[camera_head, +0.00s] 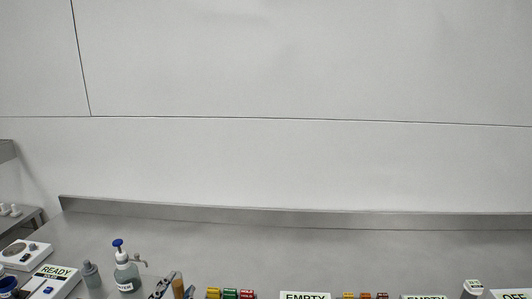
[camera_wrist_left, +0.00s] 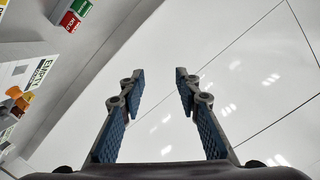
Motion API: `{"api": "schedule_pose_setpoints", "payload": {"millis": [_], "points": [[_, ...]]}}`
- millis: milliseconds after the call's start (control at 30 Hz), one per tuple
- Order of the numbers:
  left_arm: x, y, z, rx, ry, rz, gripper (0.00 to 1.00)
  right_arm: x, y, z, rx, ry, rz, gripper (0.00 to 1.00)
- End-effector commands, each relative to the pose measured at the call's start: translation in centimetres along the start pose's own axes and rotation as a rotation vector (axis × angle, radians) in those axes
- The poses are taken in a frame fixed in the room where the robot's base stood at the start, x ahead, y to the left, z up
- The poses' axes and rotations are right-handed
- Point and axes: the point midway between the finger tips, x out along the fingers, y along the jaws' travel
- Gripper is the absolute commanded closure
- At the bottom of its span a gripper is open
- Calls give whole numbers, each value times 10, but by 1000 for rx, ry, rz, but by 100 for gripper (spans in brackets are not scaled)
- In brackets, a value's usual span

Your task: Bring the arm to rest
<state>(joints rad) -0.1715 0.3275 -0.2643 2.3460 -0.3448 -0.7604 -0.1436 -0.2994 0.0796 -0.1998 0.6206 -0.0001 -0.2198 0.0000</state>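My left gripper (camera_head: 164,286) shows only in part at the bottom edge of the head view, over the steel bench. In the left wrist view the left gripper (camera_wrist_left: 159,82) has its two blue-padded fingers apart, with nothing between them. Beyond the fingers is only the pale wall. The rest of my left arm is out of the head view. My right gripper shows in neither view.
The steel bench (camera_head: 300,243) has a raised back edge. Coloured blocks (camera_head: 230,293) and an EMPTY sign (camera_head: 305,295) line the front. The bench's back strip is clear.

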Motion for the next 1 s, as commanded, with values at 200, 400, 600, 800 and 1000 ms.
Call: {"api": "schedule_pose_setpoints", "payload": {"millis": [200,400,600,800,1000], "points": [[-73,82,125,-279,-481,210,69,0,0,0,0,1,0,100],[-156,138,182,-432,-806,358,69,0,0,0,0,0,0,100],[-234,178,208,-532,-1058,477,69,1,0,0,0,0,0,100],[-206,223,260,-517,-1065,482,69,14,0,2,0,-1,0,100],[-192,280,325,-509,-1090,497,69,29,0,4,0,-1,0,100]]}}
